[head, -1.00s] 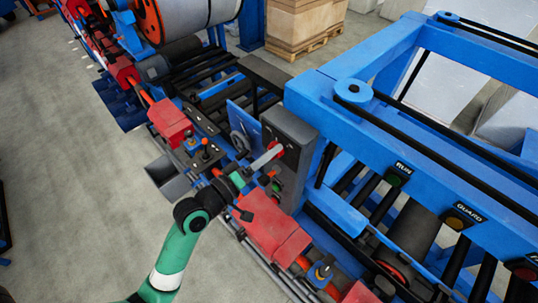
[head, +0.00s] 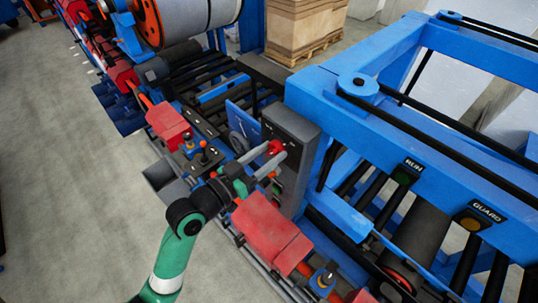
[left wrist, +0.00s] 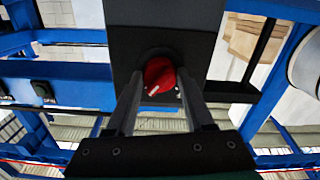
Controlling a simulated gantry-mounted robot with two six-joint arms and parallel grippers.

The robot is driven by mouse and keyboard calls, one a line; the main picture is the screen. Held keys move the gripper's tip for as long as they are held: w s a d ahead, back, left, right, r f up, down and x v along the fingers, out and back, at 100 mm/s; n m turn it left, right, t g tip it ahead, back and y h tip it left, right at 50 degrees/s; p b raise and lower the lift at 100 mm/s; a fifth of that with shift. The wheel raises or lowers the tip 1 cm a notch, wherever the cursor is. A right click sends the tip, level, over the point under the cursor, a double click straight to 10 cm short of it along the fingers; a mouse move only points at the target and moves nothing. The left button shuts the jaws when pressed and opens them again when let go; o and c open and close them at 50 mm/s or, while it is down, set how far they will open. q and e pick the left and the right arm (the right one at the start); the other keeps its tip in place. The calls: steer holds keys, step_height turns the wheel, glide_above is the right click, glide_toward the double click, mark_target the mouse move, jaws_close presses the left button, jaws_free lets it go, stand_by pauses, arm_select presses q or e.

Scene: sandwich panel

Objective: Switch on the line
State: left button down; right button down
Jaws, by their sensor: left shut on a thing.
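A dark grey control box (head: 303,133) stands beside the blue machine frame. A red rotary knob (head: 275,146) sits on its face; a green button is partly visible lower down. My left gripper (head: 268,157) reaches the box from the lower left and is shut on the knob, one grey finger on each side. In the left wrist view the red knob (left wrist: 159,74) shows between the fingertips of my left gripper (left wrist: 160,90). A pale mark on the knob points toward the lower left there. My right gripper is not in view.
The blue frame carries a dark green RUN lamp (head: 403,174) and an amber GUARD lamp (head: 469,223). Red housings (head: 270,230) and a small joystick (head: 204,150) lie close around my left arm. The grey floor (head: 75,200) at left is clear.

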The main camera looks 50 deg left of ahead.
arm_select(q)
steer(key=shift+m, duration=0.8)
steer(key=shift+c, duration=1.4)
jaws_free()
